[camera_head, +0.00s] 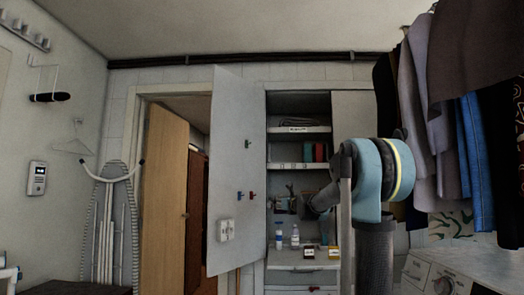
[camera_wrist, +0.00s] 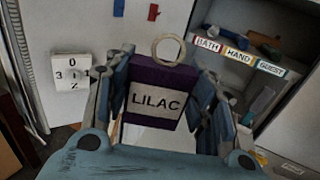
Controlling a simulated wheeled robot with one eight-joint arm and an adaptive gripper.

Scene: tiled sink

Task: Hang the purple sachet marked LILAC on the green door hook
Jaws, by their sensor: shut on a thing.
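The purple sachet (camera_wrist: 163,77) has a white label reading LILAC and a pale ring (camera_wrist: 168,48) at its top. In the wrist view it stands upright between the two blue pads of my gripper (camera_wrist: 162,82), which is shut on it. In the head view my arm reaches toward the open cupboard, and the gripper end is small and dark, so the sachet is not clear there. A blue hook (camera_head: 240,196) and a red hook (camera_head: 253,196) are on the white cupboard door (camera_head: 228,170); both also show in the wrist view, beyond the sachet.
The cupboard (camera_head: 298,148) stands open, with shelves and several bottles and jars. Labels BATH, HAND and GUEST mark a shelf edge (camera_wrist: 238,51). A white dial (camera_wrist: 72,74) is low on the door. Hanging clothes (camera_head: 450,100) crowd the right, above a white machine (camera_head: 450,270).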

